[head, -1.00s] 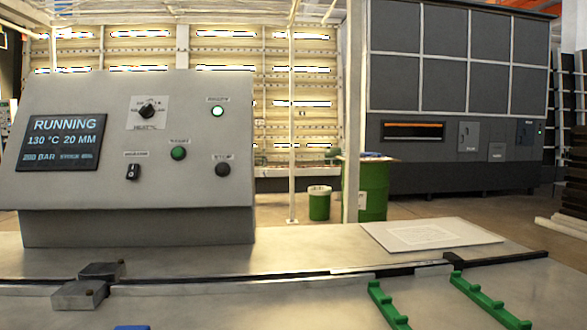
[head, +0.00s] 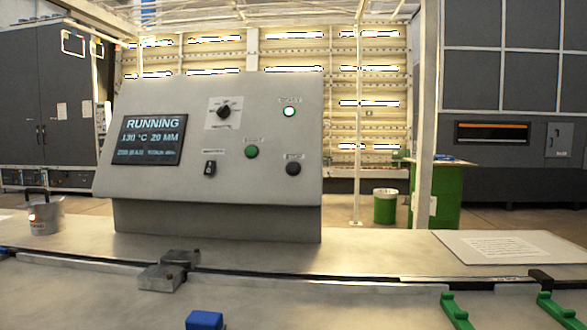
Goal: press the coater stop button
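The coater control panel (head: 260,195) is a grey sloped box on the metal bench in the head view. Its screen (head: 150,139) reads RUNNING, 130 °C, 20 MM. The dark round button at the lower right (head: 293,168) has a small blurred label above it that looks like STOP. A green button (head: 251,152) sits up and left of it. A lit indicator lamp (head: 289,112) is above. A black rotary knob (head: 223,111) and a black switch (head: 209,168) are on the left part of the face. Neither gripper is in view.
A metal canister with a handle (head: 41,214) stands left of the panel. Metal blocks (head: 163,277), a blue block (head: 204,320) and green rails (head: 456,312) are on the bench in front. A white printed sheet (head: 505,247) lies at right.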

